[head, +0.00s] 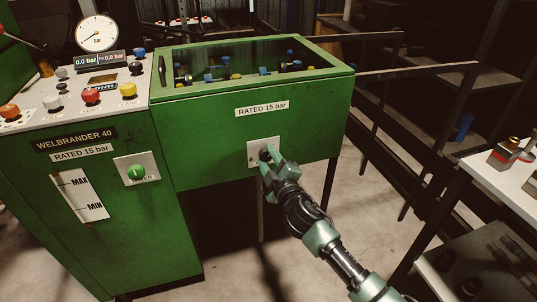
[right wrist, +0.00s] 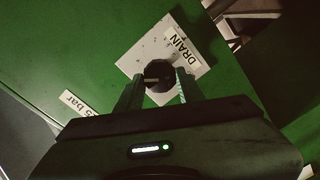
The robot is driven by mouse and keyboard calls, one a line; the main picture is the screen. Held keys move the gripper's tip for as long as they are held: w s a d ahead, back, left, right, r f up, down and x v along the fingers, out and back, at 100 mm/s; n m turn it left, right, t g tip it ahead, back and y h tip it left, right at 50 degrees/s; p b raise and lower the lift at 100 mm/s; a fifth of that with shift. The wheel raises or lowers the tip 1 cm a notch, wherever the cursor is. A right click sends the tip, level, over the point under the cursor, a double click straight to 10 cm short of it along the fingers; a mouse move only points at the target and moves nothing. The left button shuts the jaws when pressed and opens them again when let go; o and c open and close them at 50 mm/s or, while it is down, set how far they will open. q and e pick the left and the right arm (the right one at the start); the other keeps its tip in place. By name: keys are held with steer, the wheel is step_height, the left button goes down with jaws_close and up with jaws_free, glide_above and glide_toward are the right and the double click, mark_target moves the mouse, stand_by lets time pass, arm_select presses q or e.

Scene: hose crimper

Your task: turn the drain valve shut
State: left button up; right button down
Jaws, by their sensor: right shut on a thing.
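The drain valve is a dark round knob (right wrist: 158,75) on a pale plate (right wrist: 185,50) marked DRAIN, on the front of the green machine. In the head view the plate (head: 253,158) sits below the "RATED 15 bar" label, and my gripper partly covers the knob. My right gripper (head: 267,165) reaches it from the lower right. In the right wrist view its two fingers (right wrist: 157,88) stand on either side of the knob, shut on it. The knob's turn position is hard to read. My left gripper is not in view.
The green cabinet's control panel (head: 76,110) with a gauge (head: 97,34) and coloured buttons is at left. A green knob (head: 136,173) sits on its front. A glass-topped box (head: 340,72) is above the valve. Railings and a white table (head: 495,185) stand at right.

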steer(key=n+p, duration=0.1)
steer(key=n, duration=0.4)
steer(key=shift+f+p, duration=0.1)
steer(key=shift+p, duration=0.3)
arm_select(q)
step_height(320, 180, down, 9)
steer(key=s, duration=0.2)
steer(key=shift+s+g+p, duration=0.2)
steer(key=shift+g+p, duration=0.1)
arm_select(e)
steer(key=shift+a+n+h, duration=0.1)
steer(key=shift+n+h, duration=0.2)
steer(key=shift+n, duration=1)
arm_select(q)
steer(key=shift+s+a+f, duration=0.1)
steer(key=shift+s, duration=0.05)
arm_select(e)
steer(key=shift+f, duration=0.1)
steer(key=c, duration=0.9)
jaws_free()
